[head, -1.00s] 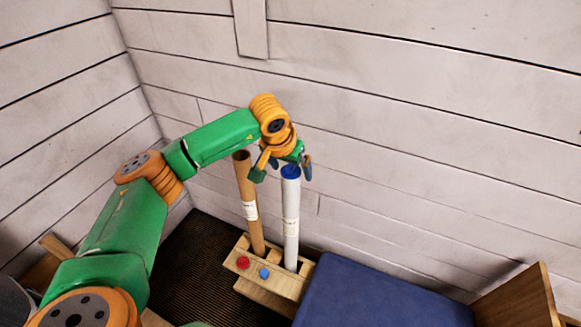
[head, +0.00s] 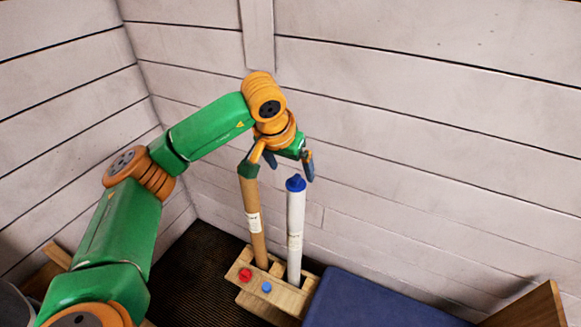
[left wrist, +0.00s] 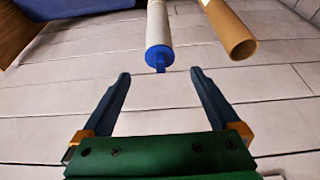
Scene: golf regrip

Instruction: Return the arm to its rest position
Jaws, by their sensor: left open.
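My left gripper (head: 278,167) is open and empty, just above the blue-capped white tube. In the left wrist view its two fingers (left wrist: 160,85) stand wide apart, with the tube's blue cap (left wrist: 159,56) beyond the tips and nothing between them. The white tube (head: 296,225) stands upright in the wooden stand (head: 262,296). A brown cardboard tube (head: 254,215) stands beside it in the same stand; its top is hidden by a finger in the head view. Its open end (left wrist: 241,48) shows in the left wrist view. My right gripper is not in view.
The stand has a red button-like spot (head: 245,274) and a blue one (head: 266,287) on its front. A dark blue padded surface (head: 365,305) lies to the right, with a wooden panel (head: 528,308) beyond. Plank walls (head: 420,130) close off the back and left.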

